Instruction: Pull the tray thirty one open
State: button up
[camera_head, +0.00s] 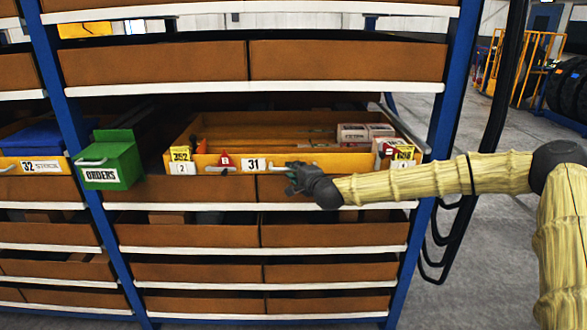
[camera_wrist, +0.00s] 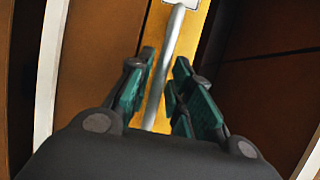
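The yellow tray thirty one (camera_head: 330,161) sits in the rack with a "31" label on its front, and it stands out from the shelf with its inside showing. Small boxes (camera_head: 366,133) lie in its right part. Its grey bar handle (camera_head: 278,169) runs along the front, right of the label. My gripper (camera_head: 294,172) is at the right part of this handle. In the wrist view the handle (camera_wrist: 165,75) passes between my two teal-padded fingers (camera_wrist: 160,95), which stand apart with gaps beside the bar. The contact at the fingertips is hard to make out.
A green "ORDERS" box (camera_head: 117,165) hangs on the blue rack post left of the tray. Tray 32 (camera_head: 10,164) with a blue item is farther left. Brown bins fill the shelves above and below. Open floor (camera_head: 490,240) lies right of the rack.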

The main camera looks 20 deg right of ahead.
jog(key=shift+x, duration=0.95)
grip_shut()
jog(key=shift+s+f, duration=0.1)
jog(key=shift+f, duration=0.05)
